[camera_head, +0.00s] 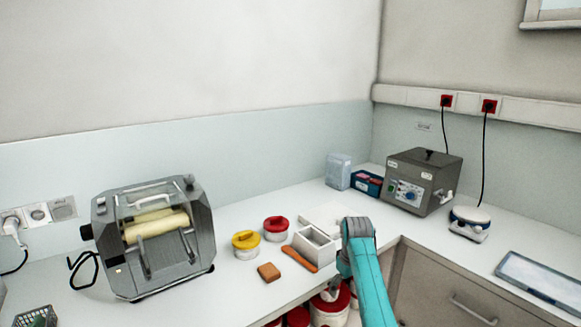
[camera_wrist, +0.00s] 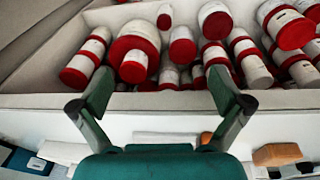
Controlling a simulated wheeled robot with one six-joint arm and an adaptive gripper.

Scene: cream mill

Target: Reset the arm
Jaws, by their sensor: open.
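My teal arm (camera_head: 371,285) rises at the front edge of the counter in the head view, bent at a grey-capped joint. My gripper (camera_wrist: 161,88) shows in the wrist view with its two fingers spread wide and nothing between them. It faces several white tubs with red lids (camera_wrist: 135,65) that lie beyond the fingertips. In the head view the gripper itself is mostly hidden low beside the arm, near red-lidded tubs (camera_head: 331,306) below the counter edge.
The counter (camera_head: 240,290) holds a roller mill (camera_head: 155,240), a yellow-lidded tub (camera_head: 246,245), a red-lidded tub (camera_head: 276,229), a brown block (camera_head: 269,272), an open white box (camera_head: 314,246), a grey device (camera_head: 424,180) and a small white-and-blue device (camera_head: 469,224). A drawer (camera_head: 445,300) is at right.

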